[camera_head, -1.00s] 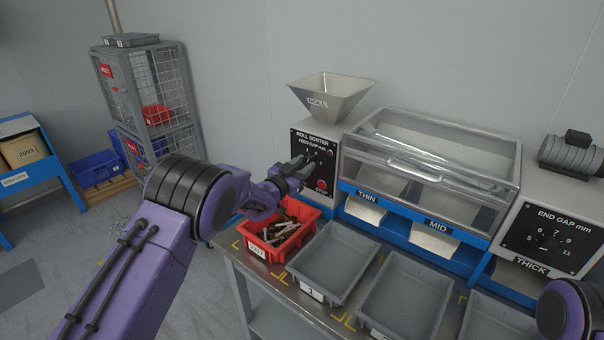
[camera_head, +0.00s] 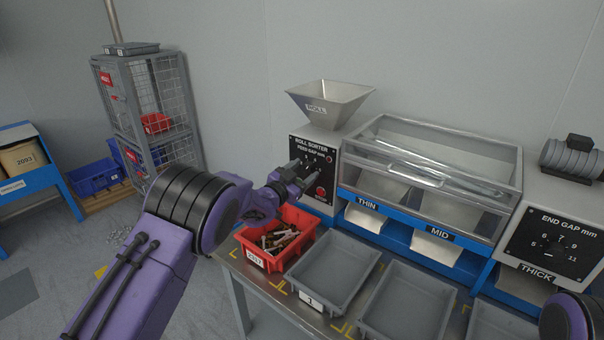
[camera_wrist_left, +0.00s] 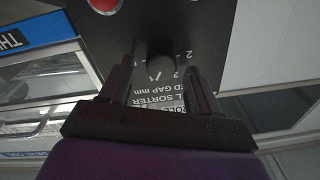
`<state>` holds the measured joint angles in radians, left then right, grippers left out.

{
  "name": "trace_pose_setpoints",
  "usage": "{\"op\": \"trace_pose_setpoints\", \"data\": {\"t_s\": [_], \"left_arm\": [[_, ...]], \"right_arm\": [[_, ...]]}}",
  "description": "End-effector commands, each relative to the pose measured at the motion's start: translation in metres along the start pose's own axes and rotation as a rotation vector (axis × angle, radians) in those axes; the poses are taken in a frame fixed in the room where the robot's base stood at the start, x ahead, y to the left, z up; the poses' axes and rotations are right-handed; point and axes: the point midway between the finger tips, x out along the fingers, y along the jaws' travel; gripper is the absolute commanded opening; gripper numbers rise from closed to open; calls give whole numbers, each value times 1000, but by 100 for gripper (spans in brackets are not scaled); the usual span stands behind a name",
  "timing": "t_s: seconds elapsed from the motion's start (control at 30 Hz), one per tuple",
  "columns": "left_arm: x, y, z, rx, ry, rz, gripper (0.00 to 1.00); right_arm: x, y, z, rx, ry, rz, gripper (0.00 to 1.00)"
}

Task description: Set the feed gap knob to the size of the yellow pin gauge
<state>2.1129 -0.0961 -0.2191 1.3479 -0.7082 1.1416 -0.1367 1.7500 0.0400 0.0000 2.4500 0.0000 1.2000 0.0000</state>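The feed gap panel (camera_head: 325,158) is the black front plate of the roll sorter, with number marks. My left gripper (camera_head: 300,177) is in front of it, fingers spread. In the left wrist view, the dark round feed gap knob (camera_wrist_left: 161,58) shows between and beyond the two fingers of my left gripper (camera_wrist_left: 160,82), with a gap on each side. The knob's pointer cannot be read, and the gripper partly covers the knob area in the head view. I cannot make out a yellow pin gauge in any view. My right gripper is out of view.
A red bin of mixed pins (camera_head: 250,258) stands on the bench below my left gripper. Grey trays (camera_head: 330,290) sit to its right. The clear-lidded sorter (camera_head: 440,150) and the end gap panel (camera_head: 552,245) are farther right. A red button (camera_head: 320,192) is low on the feed panel.

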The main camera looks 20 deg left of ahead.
Motion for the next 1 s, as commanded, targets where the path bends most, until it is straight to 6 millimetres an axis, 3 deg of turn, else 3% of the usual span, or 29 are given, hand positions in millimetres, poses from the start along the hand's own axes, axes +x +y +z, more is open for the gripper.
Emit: {"op": "trace_pose_setpoints", "data": {"t_s": [0.27, 0.37, 0.7, 0.83, 1.0], "left_arm": [[-4, -1, 2, 0, -3, -1, 62], [-16, 0, 3, -1, -5, 0, 62], [-90, 1, 3, -1, -4, 1, 62], [-102, 1, 2, 0, -4, 1, 62], [-105, 1, 1, 0, -2, 2, 62]], "right_arm": [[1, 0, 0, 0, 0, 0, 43], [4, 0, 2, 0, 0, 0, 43], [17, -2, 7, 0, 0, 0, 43], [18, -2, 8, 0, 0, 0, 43], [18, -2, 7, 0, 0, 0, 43]]}}
